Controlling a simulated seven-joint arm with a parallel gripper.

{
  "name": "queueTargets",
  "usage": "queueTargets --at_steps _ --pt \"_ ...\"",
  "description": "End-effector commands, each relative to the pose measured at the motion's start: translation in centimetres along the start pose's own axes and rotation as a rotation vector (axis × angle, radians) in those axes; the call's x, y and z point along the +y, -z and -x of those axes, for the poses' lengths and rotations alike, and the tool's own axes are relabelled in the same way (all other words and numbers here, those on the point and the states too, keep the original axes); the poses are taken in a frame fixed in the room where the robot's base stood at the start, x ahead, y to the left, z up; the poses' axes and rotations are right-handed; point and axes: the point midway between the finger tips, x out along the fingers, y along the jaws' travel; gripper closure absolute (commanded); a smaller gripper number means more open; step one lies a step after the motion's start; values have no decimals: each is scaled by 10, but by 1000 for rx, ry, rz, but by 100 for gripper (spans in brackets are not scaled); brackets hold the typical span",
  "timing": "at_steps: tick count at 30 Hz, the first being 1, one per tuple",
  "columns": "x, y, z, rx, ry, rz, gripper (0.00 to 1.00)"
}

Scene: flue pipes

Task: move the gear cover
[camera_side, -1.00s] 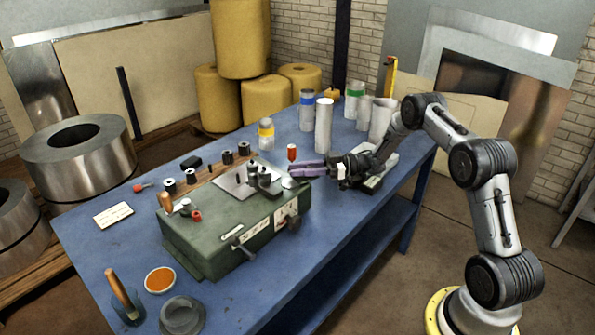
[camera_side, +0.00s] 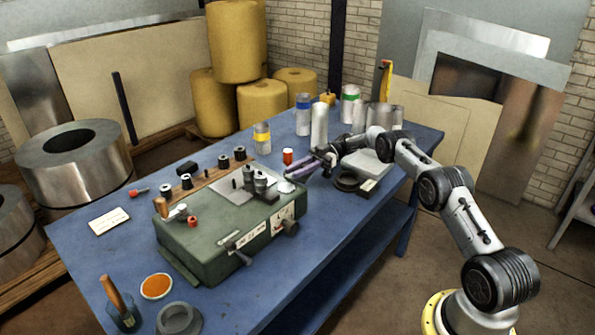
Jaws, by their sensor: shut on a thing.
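The green bench machine (camera_side: 215,250) stands on the blue table with a bright plate and small dark fittings on top. My gripper (camera_side: 294,174) is at the machine's far right corner, its purplish fingers pointing down and left. It is shut on a small pale grey piece (camera_side: 285,187), which appears to be the gear cover. This piece is at the machine's top edge; I cannot tell whether it touches the machine. The fingers hide part of it, and its shape is too small to make out.
A red-capped small jar (camera_side: 287,156) stands just behind my gripper. Tall cylinders (camera_side: 319,125) and banded cans (camera_side: 303,115) stand behind it. A dark ring-shaped thing and a grey flat unit (camera_side: 370,163) lie to the right.

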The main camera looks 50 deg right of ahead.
Motion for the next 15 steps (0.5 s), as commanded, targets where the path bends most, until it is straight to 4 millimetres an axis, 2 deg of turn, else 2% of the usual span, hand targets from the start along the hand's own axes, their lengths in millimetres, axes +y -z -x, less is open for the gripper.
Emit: queueTargets --at_steps 14,15 --pt "2 2 -3 2 13 4 100" --pt "2 2 -3 2 13 5 67"
